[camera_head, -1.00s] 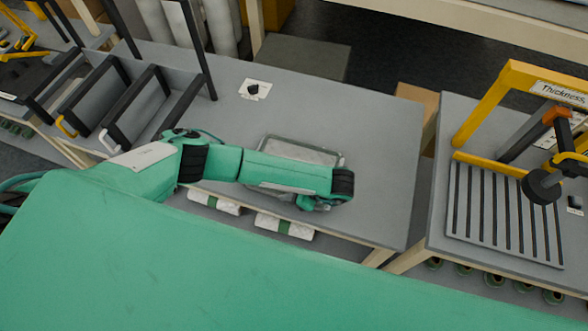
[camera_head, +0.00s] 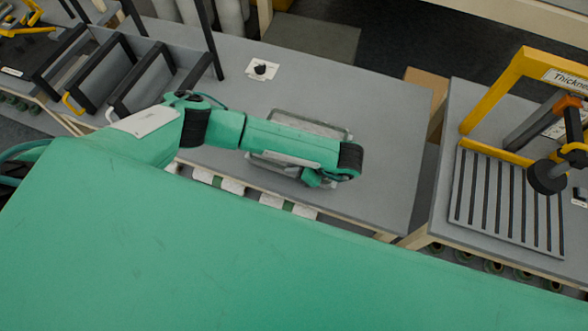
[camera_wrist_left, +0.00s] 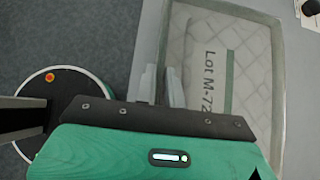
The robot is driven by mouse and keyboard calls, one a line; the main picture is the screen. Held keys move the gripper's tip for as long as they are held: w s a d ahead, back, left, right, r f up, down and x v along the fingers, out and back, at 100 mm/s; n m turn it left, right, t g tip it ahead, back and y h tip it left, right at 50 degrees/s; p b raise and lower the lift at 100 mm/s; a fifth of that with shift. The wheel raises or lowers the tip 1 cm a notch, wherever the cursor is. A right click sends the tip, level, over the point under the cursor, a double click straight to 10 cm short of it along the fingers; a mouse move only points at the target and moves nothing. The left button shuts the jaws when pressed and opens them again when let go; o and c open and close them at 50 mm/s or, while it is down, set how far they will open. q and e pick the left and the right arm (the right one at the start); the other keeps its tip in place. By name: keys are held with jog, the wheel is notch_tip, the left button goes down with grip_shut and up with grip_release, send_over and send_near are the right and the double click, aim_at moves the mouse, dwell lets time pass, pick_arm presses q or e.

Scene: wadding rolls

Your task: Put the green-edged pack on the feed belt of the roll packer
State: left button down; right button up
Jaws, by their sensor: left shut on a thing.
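In the left wrist view a white quilted pack (camera_wrist_left: 252,62) with a green strip and the writing "Lot M-72" lies in a shallow grey tray (camera_wrist_left: 277,95). In the head view the tray (camera_head: 349,131) is on the grey table, partly hidden by my left arm. My left gripper (camera_wrist_left: 163,86) is at the tray's left side, with its fingers close together; it appears shut on the tray's rim, clear of the pack's middle. In the head view the left gripper (camera_head: 322,177) is mostly hidden. My right gripper is out of view. I cannot identify the feed belt.
A yellow frame marked "Thickness" (camera_head: 492,92) and a slatted plate (camera_head: 508,205) stand on the right table. Black-framed bays (camera_head: 160,90) stand at the left. A black knob (camera_head: 261,68) sits at the table's back. White packs (camera_head: 270,200) show below its front edge.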

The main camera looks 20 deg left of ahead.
pick_arm(q)
notch_tip(320, 180, up, 8)
jog(key=shift+w+f+p, duration=0.1)
jog(key=shift+w+p, duration=0.05)
jog(key=shift+p, duration=0.75)
jog(key=shift+r+p, duration=4)
jog(key=shift+r, duration=0.05)
jog(key=s+d+r+m+t+h+b, duration=0.1)
jog(key=d+m+t, duration=0.2)
jog(key=d, duration=0.3)
jog(key=s+d+r+m+t+h+b, duration=0.1)
jog(key=d+m+t+b, duration=0.1)
jog(key=d+m, duration=0.4)
jog(key=shift+s+d+r+t+h, duration=0.2)
jog(key=shift+s+t+h, duration=0.15)
jog(key=shift+t, duration=0.25)
